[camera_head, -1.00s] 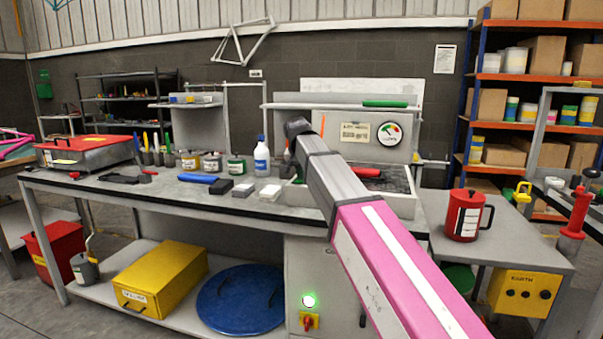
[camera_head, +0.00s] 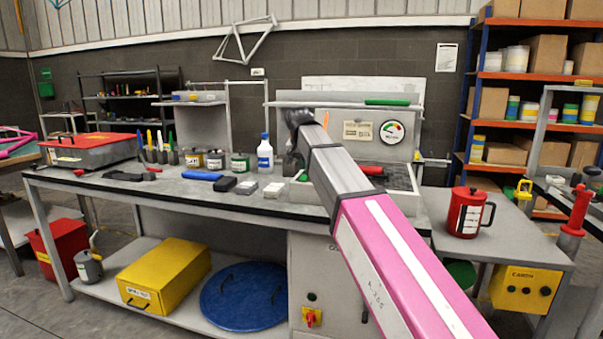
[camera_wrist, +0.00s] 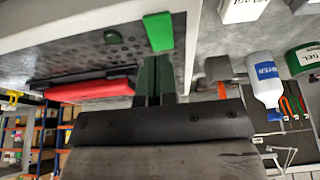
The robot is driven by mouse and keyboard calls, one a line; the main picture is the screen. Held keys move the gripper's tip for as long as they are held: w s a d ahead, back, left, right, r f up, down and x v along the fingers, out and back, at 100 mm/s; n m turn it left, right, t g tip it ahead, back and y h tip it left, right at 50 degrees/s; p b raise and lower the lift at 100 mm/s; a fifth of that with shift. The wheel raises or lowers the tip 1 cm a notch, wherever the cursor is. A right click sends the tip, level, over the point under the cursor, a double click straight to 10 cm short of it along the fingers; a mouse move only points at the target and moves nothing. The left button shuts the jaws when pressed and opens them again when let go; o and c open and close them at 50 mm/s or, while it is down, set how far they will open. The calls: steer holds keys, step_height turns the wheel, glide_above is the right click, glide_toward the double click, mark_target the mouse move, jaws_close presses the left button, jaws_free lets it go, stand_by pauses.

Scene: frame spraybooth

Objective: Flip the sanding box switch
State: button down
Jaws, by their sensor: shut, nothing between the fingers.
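The sanding box (camera_head: 400,182) is a pale open tray with a perforated grey floor (camera_wrist: 100,48), on the right of the bench. A small green block (camera_wrist: 158,32), which looks like its switch, sits on the box's edge. It also shows in the head view (camera_head: 302,176), partly behind my arm. My gripper (camera_wrist: 153,58) is shut and empty, with its fingertips just short of the green block; I cannot tell whether they touch. The round indicator (camera_head: 312,297) on the cabinet below is dark. A red knob on a yellow plate (camera_head: 312,318) is under it.
A red tool (camera_wrist: 90,88) lies in the box. The white bottle (camera_wrist: 265,80) and a green-labelled jar (camera_wrist: 303,58) stand nearby. A gauge (camera_head: 391,132) is on the panel behind. A red jug (camera_head: 467,213) stands on the side table at right.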

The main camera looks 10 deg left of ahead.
mark_target(304, 176)
steer(key=v, duration=1.1)
steer(key=shift+w, duration=0.25)
steer(key=shift+w+r, duration=0.35)
steer(key=shift+w, duration=0.15)
steer(key=shift+f, duration=0.1)
steer(key=x, duration=1.3)
steer(key=shift+s+f, duration=0.2)
steer(key=shift+f, duration=0.3)
steer(key=shift+a, duration=0.1)
